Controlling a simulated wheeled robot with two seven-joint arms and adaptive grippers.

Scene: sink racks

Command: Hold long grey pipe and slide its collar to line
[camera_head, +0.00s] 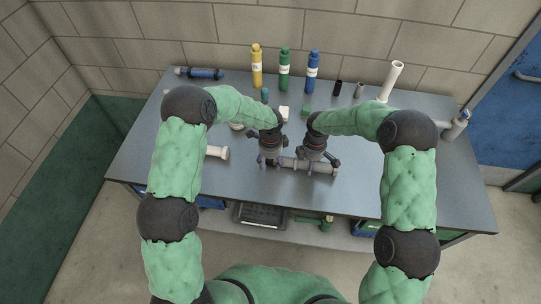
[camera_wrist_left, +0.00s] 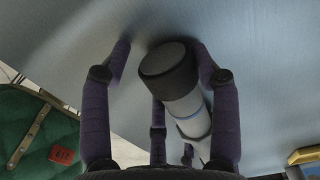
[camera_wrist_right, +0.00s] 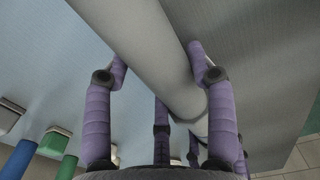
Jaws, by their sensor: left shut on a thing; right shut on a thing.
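The long grey pipe (camera_head: 296,164) lies roughly level near the front middle of the table, with both grippers on it. My left gripper (camera_head: 270,160) is shut at its left end. In the left wrist view, a dark collar or cap (camera_wrist_left: 167,68) sits at the pipe's end between the fingers, and a thin blue line (camera_wrist_left: 187,116) rings the pipe beyond it. My right gripper (camera_head: 317,160) is shut on the pipe toward its right end. In the right wrist view the grey pipe (camera_wrist_right: 150,45) runs between the fingers, with a step in its width. Finger contact is partly hidden.
A white pipe piece (camera_head: 217,152) lies left of the grippers. Yellow (camera_head: 257,68), green (camera_head: 284,72) and blue (camera_head: 312,74) bottles stand at the back, with a tall white tube (camera_head: 391,82) to their right. The table (camera_head: 370,185) is clear at front right.

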